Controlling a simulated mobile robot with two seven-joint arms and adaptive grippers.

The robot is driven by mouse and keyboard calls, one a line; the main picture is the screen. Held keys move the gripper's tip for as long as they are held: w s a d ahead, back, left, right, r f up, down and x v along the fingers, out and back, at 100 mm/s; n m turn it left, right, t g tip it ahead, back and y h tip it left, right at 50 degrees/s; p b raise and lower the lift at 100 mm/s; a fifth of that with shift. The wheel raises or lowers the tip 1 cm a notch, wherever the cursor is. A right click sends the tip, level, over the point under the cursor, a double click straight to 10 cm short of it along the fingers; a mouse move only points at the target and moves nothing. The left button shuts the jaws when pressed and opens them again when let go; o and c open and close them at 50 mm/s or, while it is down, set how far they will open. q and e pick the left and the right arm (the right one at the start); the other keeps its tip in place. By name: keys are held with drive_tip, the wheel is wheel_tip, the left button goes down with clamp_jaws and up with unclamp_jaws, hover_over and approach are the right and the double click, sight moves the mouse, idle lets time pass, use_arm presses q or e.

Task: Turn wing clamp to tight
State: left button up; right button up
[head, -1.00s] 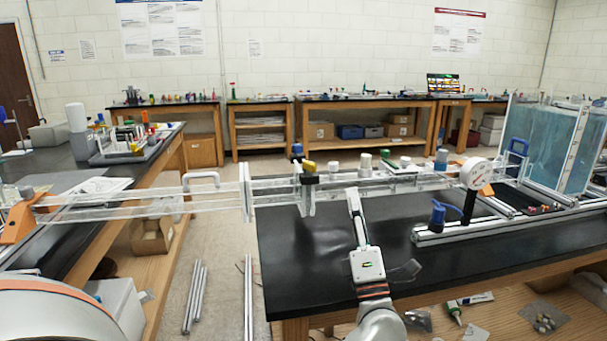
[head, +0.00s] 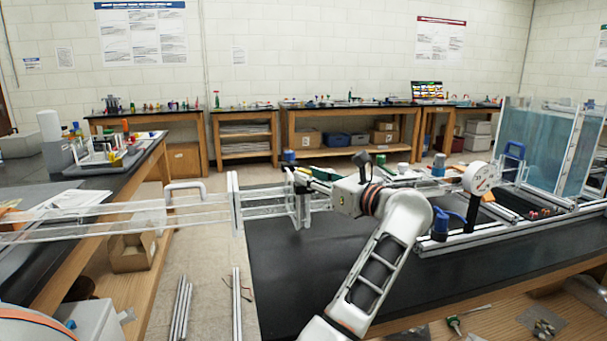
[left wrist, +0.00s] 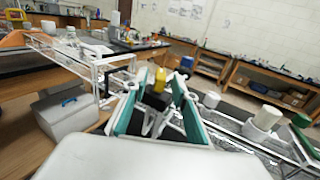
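In the left wrist view a yellow knob (left wrist: 160,78) sits on a black block (left wrist: 157,99) on the clear rail assembly; it looks like the wing clamp. My left gripper (left wrist: 154,88) is open, with one teal-lined finger on each side of the knob and block. I cannot tell whether the fingers touch them. In the head view my left gripper (head: 305,180) reaches leftward to the upright plates on the rail, and the knob is hidden there. My right gripper is not in view.
A dial gauge (head: 481,178) and a blue-handled fitting (head: 440,222) stand right of my arm. A clear water tank (head: 545,145) is at the right. The clear channel (head: 120,213) extends left past the black table (head: 275,285). Part of the tabletop in front is bare.

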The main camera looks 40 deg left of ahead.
use_arm(q)
drive_tip(key=shift+x, duration=1.35)
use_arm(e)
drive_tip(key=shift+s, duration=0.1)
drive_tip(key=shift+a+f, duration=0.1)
use_arm(q)
clamp_jaws()
